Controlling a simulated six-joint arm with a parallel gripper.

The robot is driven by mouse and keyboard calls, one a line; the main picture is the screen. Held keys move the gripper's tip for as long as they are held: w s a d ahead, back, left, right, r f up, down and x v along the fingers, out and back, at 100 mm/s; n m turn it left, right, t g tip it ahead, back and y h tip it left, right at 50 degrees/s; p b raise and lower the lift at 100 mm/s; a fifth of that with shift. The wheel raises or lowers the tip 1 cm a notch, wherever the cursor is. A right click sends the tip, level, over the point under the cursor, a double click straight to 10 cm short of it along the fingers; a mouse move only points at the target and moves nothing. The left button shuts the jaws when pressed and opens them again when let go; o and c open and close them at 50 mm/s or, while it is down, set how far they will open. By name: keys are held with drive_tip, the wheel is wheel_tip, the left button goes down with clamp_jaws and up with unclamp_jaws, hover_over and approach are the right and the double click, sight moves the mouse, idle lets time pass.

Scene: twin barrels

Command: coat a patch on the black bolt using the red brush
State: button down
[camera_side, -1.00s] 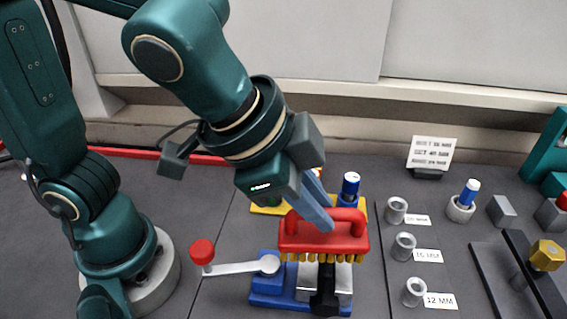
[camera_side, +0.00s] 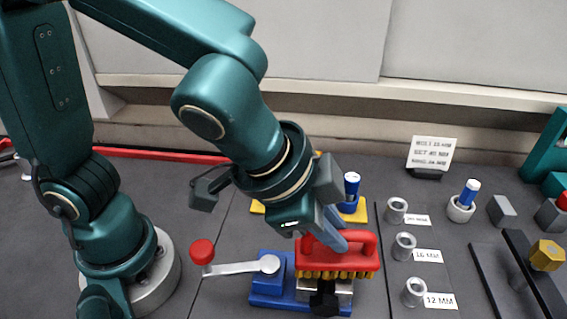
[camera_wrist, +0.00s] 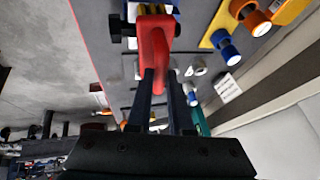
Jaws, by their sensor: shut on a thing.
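My gripper (camera_side: 338,243) is shut on the handle of the red brush (camera_side: 340,260). The brush is level with its yellow bristles facing down. The black bolt (camera_side: 325,299) lies at the silver jaws of the blue vise (camera_side: 268,290), below the brush. The bristles hide part of the bolt and jaws in the side view, and I cannot tell whether they touch the bolt. In the wrist view the red brush (camera_wrist: 154,48) sits between my fingers (camera_wrist: 160,76), and the black bolt (camera_wrist: 118,26) shows to its left.
The vise's crank with a red knob (camera_side: 202,252) sticks out left. A yellow holder (camera_side: 360,212) with a blue-capped item (camera_side: 351,187) stands behind the brush. Several grey sleeves (camera_side: 404,246) with size labels stand to the right. A dark rail with a yellow hex part (camera_side: 546,255) is far right.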

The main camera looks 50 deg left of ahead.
drive_tip(key=shift+s+a, duration=0.6)
drive_tip(key=shift+a, duration=0.35)
drive_tip(key=shift+w+a, duration=0.15)
drive_tip(key=shift+w, duration=0.1)
drive_tip(key=shift+w+d, duration=1.05)
drive_tip(key=shift+d, duration=0.15)
drive_tip(key=shift+s+a, duration=1.1)
drive_tip(key=shift+r, duration=0.2)
drive_tip(key=shift+s+r, duration=0.1)
drive_tip(key=shift+r, duration=3.8)
